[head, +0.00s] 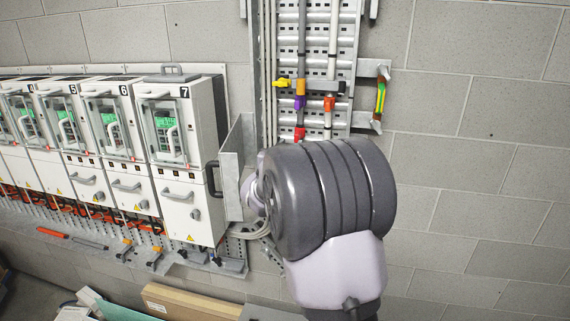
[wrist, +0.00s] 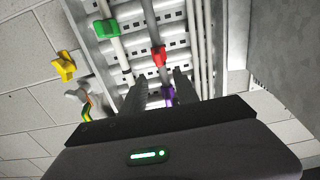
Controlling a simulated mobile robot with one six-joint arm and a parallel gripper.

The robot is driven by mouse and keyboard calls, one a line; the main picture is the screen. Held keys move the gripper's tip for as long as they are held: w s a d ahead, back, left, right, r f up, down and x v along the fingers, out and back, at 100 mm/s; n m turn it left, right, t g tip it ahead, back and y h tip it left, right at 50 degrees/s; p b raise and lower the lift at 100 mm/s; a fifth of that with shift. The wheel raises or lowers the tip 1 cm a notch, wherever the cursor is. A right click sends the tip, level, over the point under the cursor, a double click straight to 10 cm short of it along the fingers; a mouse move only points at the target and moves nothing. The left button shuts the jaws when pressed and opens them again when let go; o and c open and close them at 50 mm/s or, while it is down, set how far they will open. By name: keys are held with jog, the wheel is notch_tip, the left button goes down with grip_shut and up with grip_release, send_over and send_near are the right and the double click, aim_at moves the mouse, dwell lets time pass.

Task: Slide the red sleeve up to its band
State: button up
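The red sleeve (head: 299,133) sits on the left of two upright pipes in the head view, below a purple piece (head: 299,103) and an orange piece (head: 301,87). In the wrist view, which is turned upside down, the red sleeve (wrist: 158,56) shows just beyond my fingertips. The purple piece (wrist: 168,96) shows partly between the fingers. My gripper (wrist: 155,82) is open and empty, its fingers apart around the line of the pipe. In the head view my arm hides the gripper. I cannot tell which mark is the sleeve's band.
An orange-red piece (head: 328,104) sits on the right pipe. A green piece (wrist: 106,28) and a yellow piece (wrist: 64,66) show in the wrist view. A green-yellow cable (head: 380,97) hangs on a bracket at right. White drive cabinets (head: 188,220) stand at left; the right wall is bare.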

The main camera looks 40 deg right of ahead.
jog(key=b+v, duration=0.1)
jog(key=v, duration=0.6)
jog(key=shift+a, duration=0.15)
jog(key=shift+s, duration=0.15)
